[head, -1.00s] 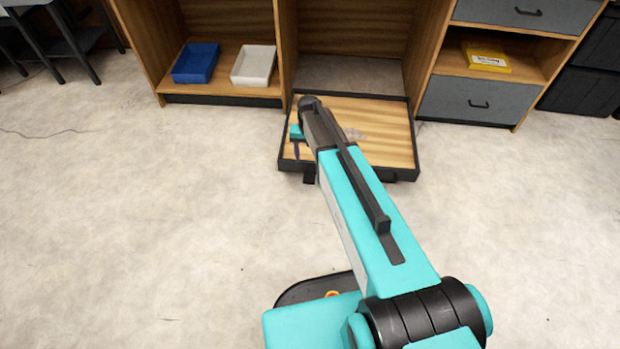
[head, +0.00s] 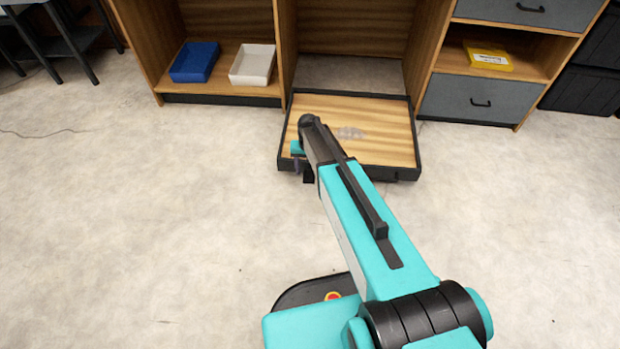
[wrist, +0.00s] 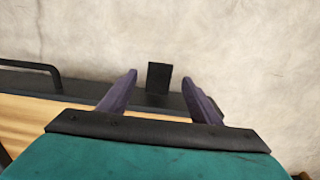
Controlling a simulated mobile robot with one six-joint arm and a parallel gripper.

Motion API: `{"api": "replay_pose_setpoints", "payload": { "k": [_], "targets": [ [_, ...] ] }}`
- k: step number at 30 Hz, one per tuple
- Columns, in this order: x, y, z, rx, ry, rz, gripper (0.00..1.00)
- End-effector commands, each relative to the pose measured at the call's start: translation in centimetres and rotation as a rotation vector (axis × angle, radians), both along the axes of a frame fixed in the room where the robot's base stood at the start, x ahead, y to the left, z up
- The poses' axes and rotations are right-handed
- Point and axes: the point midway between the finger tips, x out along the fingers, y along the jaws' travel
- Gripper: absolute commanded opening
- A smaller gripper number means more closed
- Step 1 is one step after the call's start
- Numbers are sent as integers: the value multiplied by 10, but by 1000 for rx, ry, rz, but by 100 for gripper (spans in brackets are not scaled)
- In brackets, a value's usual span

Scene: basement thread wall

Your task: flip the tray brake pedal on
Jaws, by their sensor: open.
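The pull-out tray (head: 385,150) has a wooden surface and a black rim. A small black tab (head: 308,178), which looks like the brake pedal, sticks out from its front edge at the left, partly beside my arm. In the wrist view the black pedal (wrist: 158,79) stands out from the dark rim against the floor. My gripper (head: 297,168) is over the tray's front left edge. Its two purple fingers are open and empty, and in the wrist view (wrist: 160,77) the pedal shows between their tips. I cannot tell the height gap or any contact.
A black handle (wrist: 40,70) is on the tray's front edge, left in the wrist view. A blue bin (head: 194,62) and a white bin (head: 252,65) sit on the left shelf. A grey drawer (head: 478,103) is at right. The floor in front is clear.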

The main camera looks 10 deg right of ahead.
Motion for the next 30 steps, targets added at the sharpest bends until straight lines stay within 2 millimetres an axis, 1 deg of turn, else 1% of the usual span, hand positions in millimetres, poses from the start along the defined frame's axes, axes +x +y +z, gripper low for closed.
{"api": "replay_pose_setpoints", "payload": {
  "k": [1, 3, 9, 15, 23, 30],
  "targets": [
    [0, 0, -11, 0, 1, 0, 58],
    [0, 0, -21, -1, 1, 0, 58],
    [0, 0, -40, 0, 0, 0, 58],
    [0, 0, -47, 0, 0, 0, 58],
    [0, 0, -47, 0, 0, 0, 58],
    [0, 0, -47, 0, 0, 0, 17]
  ]
}}
